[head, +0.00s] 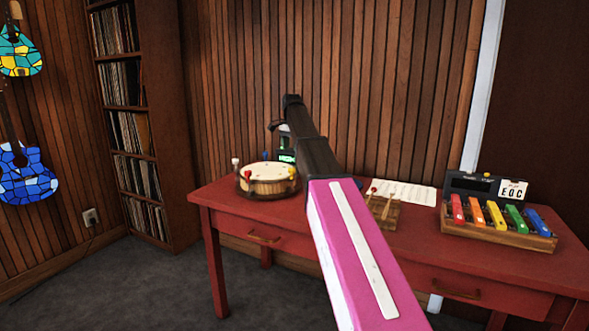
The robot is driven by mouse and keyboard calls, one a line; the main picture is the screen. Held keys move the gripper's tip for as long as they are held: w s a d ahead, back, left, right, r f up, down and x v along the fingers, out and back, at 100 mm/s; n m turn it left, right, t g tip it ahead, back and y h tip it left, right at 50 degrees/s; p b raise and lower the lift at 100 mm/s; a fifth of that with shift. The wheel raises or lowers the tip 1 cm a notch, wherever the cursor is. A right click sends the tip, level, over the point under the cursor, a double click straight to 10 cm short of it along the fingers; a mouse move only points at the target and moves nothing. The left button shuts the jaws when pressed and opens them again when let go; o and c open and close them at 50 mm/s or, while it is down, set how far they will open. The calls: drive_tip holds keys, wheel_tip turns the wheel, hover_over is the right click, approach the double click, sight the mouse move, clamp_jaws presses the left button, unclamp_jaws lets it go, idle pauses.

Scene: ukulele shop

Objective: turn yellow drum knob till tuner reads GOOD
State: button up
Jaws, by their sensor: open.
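A round wooden drum (268,180) with a pale head stands on the left part of the red table, with coloured knobs around its rim. The yellow knob (292,171) is on its right side, close to my arm's dark link in the picture. A dark tuner (286,150) with a lit green display stands behind the drum, partly covered by my arm. Its small text looks like HIGH, but I cannot read it surely. My arm reaches up and away over the table.
The red table (330,222) also bears a wooden block with mallets (383,206), a paper sheet (408,192) and a coloured xylophone (497,222) with a dark device behind it. A record shelf (160,120) stands at left. The table's front left is clear.

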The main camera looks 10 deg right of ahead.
sight(292, 169)
wheel_tip(292, 169, down, 10)
drive_tip(key=shift+f, duration=0.25)
idle(0.4)
drive_tip(key=c, duration=0.9)
